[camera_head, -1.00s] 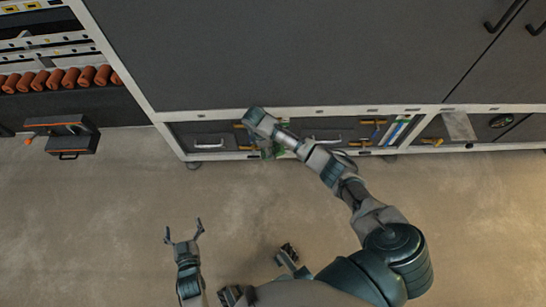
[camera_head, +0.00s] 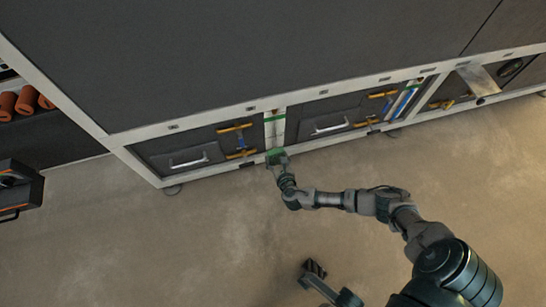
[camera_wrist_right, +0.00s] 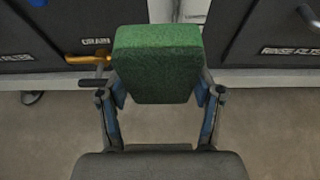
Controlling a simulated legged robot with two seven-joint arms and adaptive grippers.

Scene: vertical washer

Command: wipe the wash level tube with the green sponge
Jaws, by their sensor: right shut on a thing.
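The green sponge (camera_head: 276,154) shows in the head view at the end of my right arm, at the lower front of the machine. In the right wrist view the sponge (camera_wrist_right: 157,62) stands upright between the two fingers of my right gripper (camera_wrist_right: 160,90), which is shut on it. A pale upright strip with green marks (camera_head: 274,128), which looks like the wash level tube, is just above the sponge in the head view. The sponge overlaps its lower end; I cannot tell whether they touch. In the wrist view a pale strip (camera_wrist_right: 190,10) shows behind the sponge.
Yellow-handled valves (camera_head: 236,127) and a drawer-like panel with a handle (camera_head: 188,160) are left of the strip. Another handled panel (camera_head: 330,126) is right of it. A label reading DRAIN (camera_wrist_right: 95,41) shows in the wrist view. The floor in front is clear.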

